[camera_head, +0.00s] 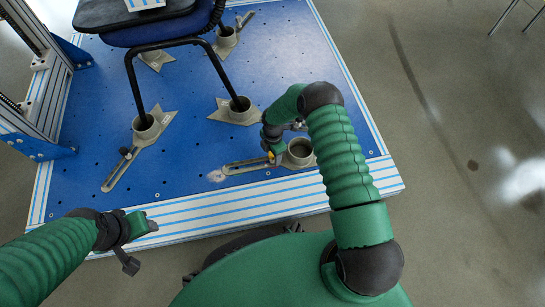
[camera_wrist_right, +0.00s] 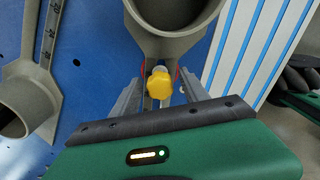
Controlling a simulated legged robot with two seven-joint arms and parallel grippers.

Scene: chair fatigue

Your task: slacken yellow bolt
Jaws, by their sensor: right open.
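The yellow bolt (camera_wrist_right: 159,82) shows in the right wrist view, at the neck of a grey cup-shaped clamp (camera_wrist_right: 174,20). My right gripper (camera_wrist_right: 160,88) is open, with one finger on each side of the bolt. Whether either finger touches it I cannot tell. In the head view the bolt is a small yellow spot (camera_head: 271,156) beside the clamp (camera_head: 300,153), partly hidden by my right gripper (camera_head: 272,147). My left gripper (camera_head: 147,224) is at the lower left, away from the clamp and over the platform's front edge; its jaw state is unclear.
The clamp stands near the front edge of a blue platform (camera_head: 190,90) with a striped border. A chair (camera_head: 160,30) has its black legs in other grey clamps (camera_head: 147,127). A metal frame (camera_head: 40,90) stands at the left. Open floor (camera_head: 455,110) lies to the right.

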